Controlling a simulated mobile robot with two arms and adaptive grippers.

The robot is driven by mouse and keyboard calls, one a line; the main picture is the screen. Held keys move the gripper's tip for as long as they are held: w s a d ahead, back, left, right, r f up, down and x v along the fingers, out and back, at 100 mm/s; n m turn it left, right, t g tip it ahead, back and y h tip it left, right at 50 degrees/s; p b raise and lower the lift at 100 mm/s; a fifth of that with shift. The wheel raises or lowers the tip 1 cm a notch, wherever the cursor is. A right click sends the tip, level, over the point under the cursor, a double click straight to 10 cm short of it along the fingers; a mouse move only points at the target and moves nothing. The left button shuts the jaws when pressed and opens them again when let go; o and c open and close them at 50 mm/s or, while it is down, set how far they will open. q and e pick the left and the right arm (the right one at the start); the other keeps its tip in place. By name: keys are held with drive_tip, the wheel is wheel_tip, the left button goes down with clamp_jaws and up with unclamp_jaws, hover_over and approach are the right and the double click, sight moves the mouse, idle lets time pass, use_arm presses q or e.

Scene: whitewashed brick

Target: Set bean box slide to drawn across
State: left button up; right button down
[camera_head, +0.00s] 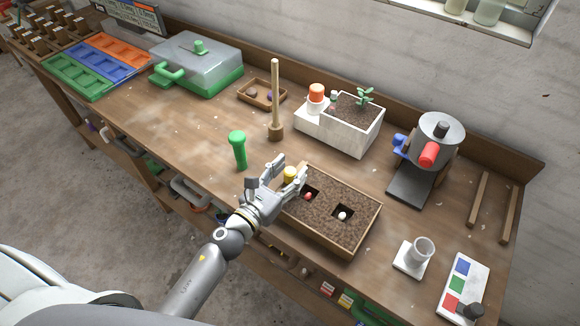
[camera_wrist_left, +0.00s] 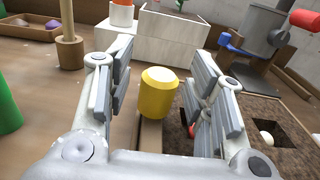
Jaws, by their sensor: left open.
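The bean box (camera_head: 347,232) is a wooden box with a brown soil-like top on the front middle of the bench. Two square holes show in its top, one with a red bean (camera_head: 308,196) and one with a white bean (camera_head: 342,216). A yellow knob (camera_head: 290,174) stands at the box's left end. In the left wrist view the yellow knob (camera_wrist_left: 158,93) rises from a wooden strip (camera_wrist_left: 150,135). My left gripper (camera_head: 288,168) is open, with its fingers on either side of the knob and gaps showing. My right gripper is not in view.
A green-handled tool (camera_head: 238,150) and an upright wooden stick (camera_head: 275,100) stand left of my gripper. A white planter (camera_head: 350,135) is behind the box. A grey drum device (camera_head: 438,135) and a small white cup (camera_head: 422,250) stand to the right.

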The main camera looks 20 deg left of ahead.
use_arm(q)
drive_tip(key=shift+w+d, duration=0.15)
drive_tip(key=shift+w, duration=0.15)
drive_tip(key=shift+c, duration=0.5)
clamp_jaws()
drive_tip(key=s+d+b, duration=0.1)
drive_tip(key=s+d, duration=0.1)
drive_tip(key=d, duration=0.4)
drive_tip(key=s+d+b, duration=0.1)
drive_tip(key=s+d, duration=0.1)
drive_tip(key=d, duration=0.4)
drive_tip(key=s+d+b, duration=0.1)
drive_tip(key=s+d, duration=0.1)
drive_tip(key=d, duration=0.4)
drive_tip(key=shift+o, duration=0.5)
unclamp_jaws()
